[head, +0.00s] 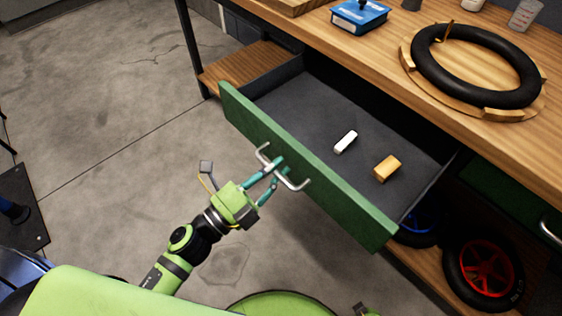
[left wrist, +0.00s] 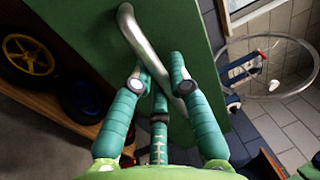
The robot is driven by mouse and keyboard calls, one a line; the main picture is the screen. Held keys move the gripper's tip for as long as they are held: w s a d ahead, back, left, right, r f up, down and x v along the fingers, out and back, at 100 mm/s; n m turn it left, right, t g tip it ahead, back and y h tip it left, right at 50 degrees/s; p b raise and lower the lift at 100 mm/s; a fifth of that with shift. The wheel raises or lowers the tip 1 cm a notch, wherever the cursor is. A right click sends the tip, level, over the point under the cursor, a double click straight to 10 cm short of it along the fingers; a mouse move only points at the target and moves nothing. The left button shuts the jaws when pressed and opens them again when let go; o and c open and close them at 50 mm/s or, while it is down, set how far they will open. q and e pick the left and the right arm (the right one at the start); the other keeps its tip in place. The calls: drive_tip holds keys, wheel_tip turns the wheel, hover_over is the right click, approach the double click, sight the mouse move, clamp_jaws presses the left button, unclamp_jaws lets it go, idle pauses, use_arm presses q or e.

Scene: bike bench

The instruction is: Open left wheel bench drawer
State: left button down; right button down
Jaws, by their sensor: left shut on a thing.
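The green-fronted drawer (head: 310,168) of the wooden bench stands pulled well out, with its dark grey inside showing. A white block (head: 346,141) and a tan block (head: 386,168) lie on the drawer floor. My left gripper (head: 277,170) is at the drawer front, shut on the metal bar handle (head: 294,184). In the left wrist view the teal fingers (left wrist: 160,88) are around the handle (left wrist: 146,48), with the green drawer front (left wrist: 190,22) behind it. My right gripper does not show clearly.
The bench top (head: 395,75) carries a black tyre (head: 477,65) on a round wooden stand and a blue box (head: 360,16). Wheels with red (head: 485,267) and blue rims sit on the low shelf under the drawer. Open concrete floor (head: 110,110) lies to the left.

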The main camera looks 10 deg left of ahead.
use_arm(q)
drive_tip(key=shift+s+a, duration=0.2)
drive_tip(key=shift+s, duration=0.1)
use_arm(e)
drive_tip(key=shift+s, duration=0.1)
use_arm(q)
drive_tip(key=c, duration=1.2)
unclamp_jaws()
drive_tip(key=shift+o, duration=0.2)
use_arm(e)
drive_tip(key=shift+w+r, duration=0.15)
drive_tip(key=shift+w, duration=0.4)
use_arm(q)
drive_tip(key=v, duration=1.2)
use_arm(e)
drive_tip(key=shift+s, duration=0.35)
